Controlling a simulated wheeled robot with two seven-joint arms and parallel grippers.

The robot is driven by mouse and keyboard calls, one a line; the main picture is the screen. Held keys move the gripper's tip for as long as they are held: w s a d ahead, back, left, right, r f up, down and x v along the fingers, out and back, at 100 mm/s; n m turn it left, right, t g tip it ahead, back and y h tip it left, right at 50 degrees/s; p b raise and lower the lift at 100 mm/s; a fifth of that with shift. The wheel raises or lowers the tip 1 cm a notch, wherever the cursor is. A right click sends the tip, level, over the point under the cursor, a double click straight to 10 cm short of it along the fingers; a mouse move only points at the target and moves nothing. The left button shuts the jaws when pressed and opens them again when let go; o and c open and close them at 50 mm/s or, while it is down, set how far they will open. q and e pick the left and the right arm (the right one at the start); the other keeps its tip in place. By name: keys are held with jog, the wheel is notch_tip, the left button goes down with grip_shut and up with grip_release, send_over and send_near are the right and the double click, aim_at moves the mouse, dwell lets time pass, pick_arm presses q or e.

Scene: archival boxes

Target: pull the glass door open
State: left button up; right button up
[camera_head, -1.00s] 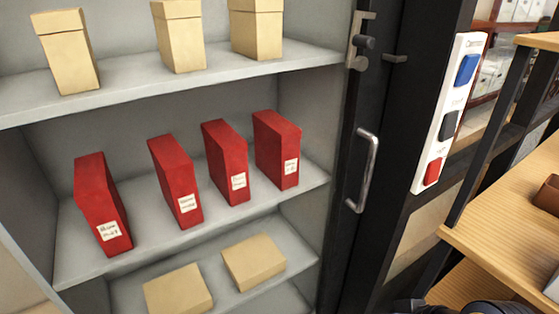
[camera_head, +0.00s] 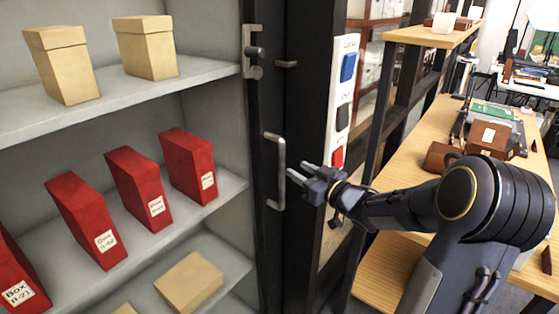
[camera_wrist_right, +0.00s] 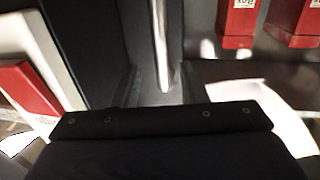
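The glass door's dark frame (camera_head: 269,105) runs down the right side of the cabinet; the door looks closed, and its glass is clear. A grey vertical bar handle (camera_head: 281,155) is on this frame and also shows in the right wrist view (camera_wrist_right: 159,45). My right gripper (camera_head: 295,172) is open, with its fingertips close to the handle's lower half. In the right wrist view the handle lies between the two fingers (camera_wrist_right: 163,90); I cannot tell whether they touch it. My left gripper is not in view.
Red boxes (camera_head: 136,190) and cream boxes (camera_head: 147,48) stand on the cabinet shelves. A latch (camera_head: 254,52) is above the handle. A white switch panel (camera_head: 341,100) is on the post to the right. A wooden table (camera_head: 400,178) with objects stands farther right.

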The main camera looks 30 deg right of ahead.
jog(key=w+a+p, duration=0.1)
jog(key=w, duration=0.6)
jog(key=shift+w+a, duration=0.3)
jog(key=shift+c, duration=0.2)
grip_shut()
